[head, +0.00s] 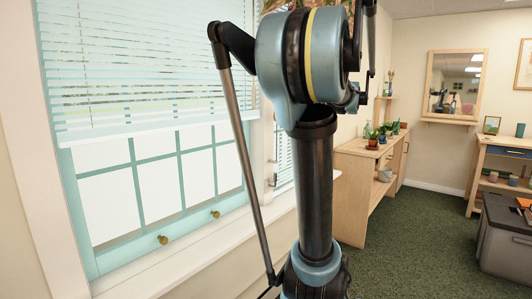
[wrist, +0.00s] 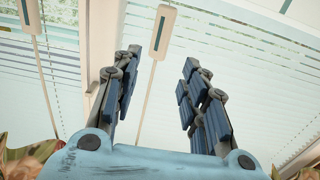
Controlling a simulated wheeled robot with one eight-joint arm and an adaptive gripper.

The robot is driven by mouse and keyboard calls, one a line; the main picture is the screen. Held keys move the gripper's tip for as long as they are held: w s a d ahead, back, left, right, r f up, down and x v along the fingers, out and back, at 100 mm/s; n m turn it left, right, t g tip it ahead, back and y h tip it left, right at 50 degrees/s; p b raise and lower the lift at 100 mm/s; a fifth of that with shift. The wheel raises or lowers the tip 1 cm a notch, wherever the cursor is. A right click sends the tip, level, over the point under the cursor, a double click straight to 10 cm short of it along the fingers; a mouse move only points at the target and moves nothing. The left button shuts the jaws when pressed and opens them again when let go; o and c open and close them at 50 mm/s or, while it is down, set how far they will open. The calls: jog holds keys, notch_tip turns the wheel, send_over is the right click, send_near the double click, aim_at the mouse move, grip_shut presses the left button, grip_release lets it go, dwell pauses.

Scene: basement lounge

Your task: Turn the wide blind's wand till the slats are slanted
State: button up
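The wide blind (head: 140,65) hangs over the upper part of the left window in the head view. Thin gaps between its slats show the outside. In the wrist view, the wide blind (wrist: 240,75) fills the right side. Its wand (wrist: 161,28), with a pale, thick handle and a thin rod, shows between the fingers of my gripper (wrist: 165,75), nearer the left finger. My gripper is open, with a wide gap; I see no grip on the wand. My arm hides the gripper and wand in the head view.
A second wand (wrist: 28,14) hangs at another blind (wrist: 70,75) on the left of the wrist view, past a pale post. In the head view, a window sill (head: 180,265) runs below, and a wooden shelf unit (head: 355,165) with plants stands beyond my arm.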

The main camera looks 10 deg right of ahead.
jog(key=s+a+f+m+g+h, duration=0.1)
jog(key=s+a+f+g, duration=0.2)
jog(key=f, duration=0.6)
jog(key=s+a+f+m+g+h, duration=0.1)
jog(key=s+a+f+g+h, duration=0.1)
jog(key=s+a+f, duration=0.4)
jog(key=shift+s+a+f+m+g, duration=0.35)
jog(key=shift+s+f, duration=0.75)
jog(key=shift+f, duration=0.8)
jog(key=shift+d, duration=0.1)
jog(key=s+d+f+m+g+h, duration=0.2)
jog(key=s+f+h, duration=0.3)
jog(key=s+f, duration=0.5)
jog(key=s+d+f+m+g+h, duration=0.3)
jog(key=s+f, duration=0.7)
jog(key=f, duration=0.7)
jog(key=shift+s+d+m+h, duration=0.3)
jog(key=shift+d+m+h, duration=0.25)
jog(key=shift+d+h, duration=0.5)
jog(key=shift+d, duration=0.1)
